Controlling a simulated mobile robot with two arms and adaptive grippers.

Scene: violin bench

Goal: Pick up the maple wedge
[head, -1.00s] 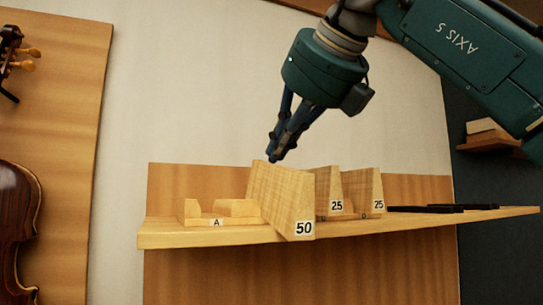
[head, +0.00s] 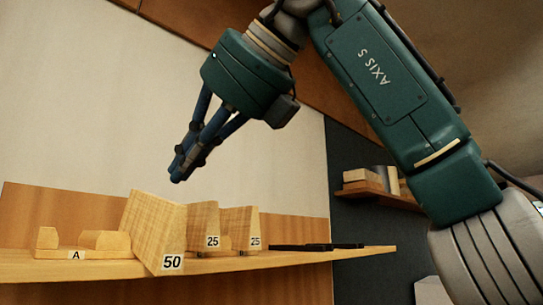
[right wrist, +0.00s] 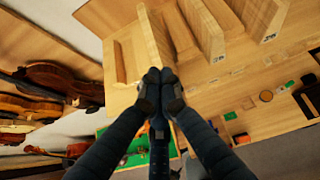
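Pale wooden wedge blocks stand on a shelf, and the front one, marked 50 (head: 152,228), shows figured grain. Two smaller blocks marked 25 (head: 203,222) and 25 (head: 240,226) stand to its right. I cannot tell by a label which one is maple. My right gripper (head: 178,174) is above the shelf near the top of the 50 block, empty. Its fingers are drawn together, and the right wrist view shows the fingertips (right wrist: 160,78) meeting, overlapping the block edges behind. Whether they touch the block is unclear. My left gripper is not in view.
A low wooden cradle marked A (head: 75,252) sits left of the blocks on the shelf (head: 310,257). Dark bars (head: 300,246) lie to the right. Violins (right wrist: 50,78) hang at left in the wrist view. A small wall shelf (head: 380,190) is farther right.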

